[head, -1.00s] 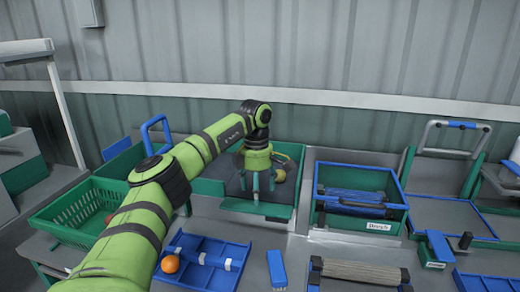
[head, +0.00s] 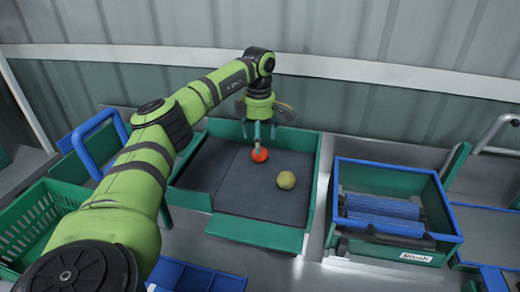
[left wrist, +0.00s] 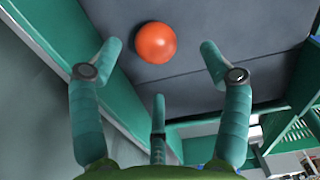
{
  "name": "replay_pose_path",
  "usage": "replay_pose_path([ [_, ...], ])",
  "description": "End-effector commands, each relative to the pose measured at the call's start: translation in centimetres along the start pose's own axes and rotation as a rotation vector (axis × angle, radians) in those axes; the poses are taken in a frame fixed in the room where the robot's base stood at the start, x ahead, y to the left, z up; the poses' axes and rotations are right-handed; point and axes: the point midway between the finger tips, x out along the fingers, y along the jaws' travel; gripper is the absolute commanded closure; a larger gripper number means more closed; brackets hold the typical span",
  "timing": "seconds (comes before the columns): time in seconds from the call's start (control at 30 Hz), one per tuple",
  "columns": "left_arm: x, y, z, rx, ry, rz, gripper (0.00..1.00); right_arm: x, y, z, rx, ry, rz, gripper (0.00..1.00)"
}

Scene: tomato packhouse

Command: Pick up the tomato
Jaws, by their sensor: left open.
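A red-orange tomato (head: 260,155) lies on the dark floor of a green-walled tray (head: 255,232), towards its back. A pale yellow-green tomato (head: 286,180) lies in the same tray, nearer and to the right. My left gripper (head: 258,135) points down above the red-orange tomato, open and empty. In the left wrist view the red-orange tomato (left wrist: 155,43) shows between the spread fingertips of my left gripper (left wrist: 158,65), apart from them as far as I can tell. The pale tomato is outside that view. My right gripper is not in view.
A green box labelled Brush (head: 440,246), holding blue rollers (head: 385,207), stands right of the tray. A green basket (head: 40,225) and a blue handle (head: 95,135) are at the left. A blue tray (head: 195,278) shows at the bottom edge. The wall is behind.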

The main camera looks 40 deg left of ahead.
Motion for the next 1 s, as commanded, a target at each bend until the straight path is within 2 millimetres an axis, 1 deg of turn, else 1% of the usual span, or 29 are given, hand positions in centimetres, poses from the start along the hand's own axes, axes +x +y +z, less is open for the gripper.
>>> replay_pose_path([
  [0.03,0.4,0.0,-0.1,-0.001,0.003,-0.003,0.23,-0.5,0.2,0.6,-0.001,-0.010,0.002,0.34],
  [0.13,1.7,0.1,0.0,-0.002,0.003,-0.004,0.23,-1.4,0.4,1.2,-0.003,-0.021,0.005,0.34],
  [0.2,2.8,0.2,0.0,-0.002,0.003,-0.005,0.23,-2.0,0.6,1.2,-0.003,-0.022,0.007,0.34],
  [0.33,4.6,0.3,0.0,-0.002,0.001,-0.002,0.23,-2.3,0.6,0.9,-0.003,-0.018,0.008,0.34],
  [0.43,5.2,0.3,0.0,-0.002,0.001,-0.002,0.23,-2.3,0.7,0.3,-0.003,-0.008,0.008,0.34],
  [0.63,5.3,0.3,0.1,-0.002,0.000,0.000,0.23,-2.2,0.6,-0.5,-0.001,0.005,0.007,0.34],
  [0.67,5.3,0.3,0.1,-0.001,0.000,0.000,0.31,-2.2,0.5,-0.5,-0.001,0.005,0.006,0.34],
  [0.7,5.3,0.3,0.1,-0.001,0.000,0.000,0.44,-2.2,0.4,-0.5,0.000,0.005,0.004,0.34],
  [0.8,5.3,0.3,0.1,-0.001,0.000,0.000,0.66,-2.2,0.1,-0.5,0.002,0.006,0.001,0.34],
  [1.0,5.2,0.3,0.1,-0.001,0.000,0.000,0.67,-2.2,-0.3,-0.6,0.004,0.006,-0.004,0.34],
])
